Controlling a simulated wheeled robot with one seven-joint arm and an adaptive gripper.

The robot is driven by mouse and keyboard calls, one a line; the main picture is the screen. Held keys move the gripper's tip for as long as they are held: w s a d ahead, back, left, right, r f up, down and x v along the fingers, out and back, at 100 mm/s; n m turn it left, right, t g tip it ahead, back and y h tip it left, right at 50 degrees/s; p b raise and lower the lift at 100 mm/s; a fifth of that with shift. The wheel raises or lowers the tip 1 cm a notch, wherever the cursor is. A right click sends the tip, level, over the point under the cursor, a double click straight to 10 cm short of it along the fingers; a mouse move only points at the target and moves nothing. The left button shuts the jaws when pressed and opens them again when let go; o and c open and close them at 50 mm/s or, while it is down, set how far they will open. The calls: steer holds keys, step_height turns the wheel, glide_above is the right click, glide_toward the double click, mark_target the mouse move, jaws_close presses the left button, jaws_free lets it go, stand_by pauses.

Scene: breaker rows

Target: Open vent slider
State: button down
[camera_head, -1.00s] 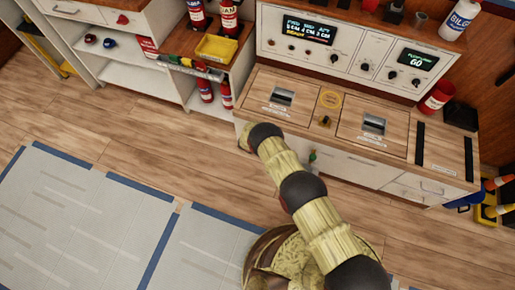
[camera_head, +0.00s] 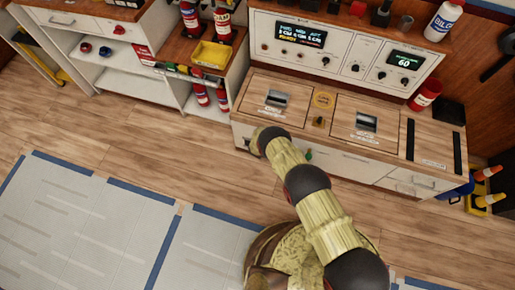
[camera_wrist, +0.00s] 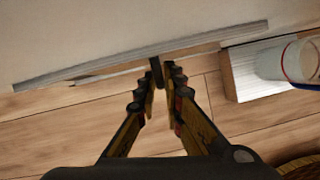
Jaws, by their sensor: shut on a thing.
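In the wrist view my gripper (camera_wrist: 160,85) is shut on a small dark upright tab, which I take to be the vent slider (camera_wrist: 157,69). The tab stands at a long grey metal strip (camera_wrist: 80,72) along the lower edge of a pale panel. The fingertips sit on either side of it. In the head view my arm reaches to the lower left front of the wooden-topped console (camera_head: 388,146). The fingers and the tab are hidden there behind my arm.
A pale cylindrical container (camera_wrist: 301,60) stands close on the right in the wrist view. In the head view, a shelf unit with a yellow tray (camera_head: 212,54) and red extinguishers is left of the console. Taped grey floor mats (camera_head: 75,215) lie on the open floor.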

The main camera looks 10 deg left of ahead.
steer(key=shift+d, duration=0.75)
steer(key=c, duration=2)
jaws_free()
steer(key=shift+o, duration=0.2)
steer(key=shift+s, duration=0.1)
steer(key=v, duration=1.2)
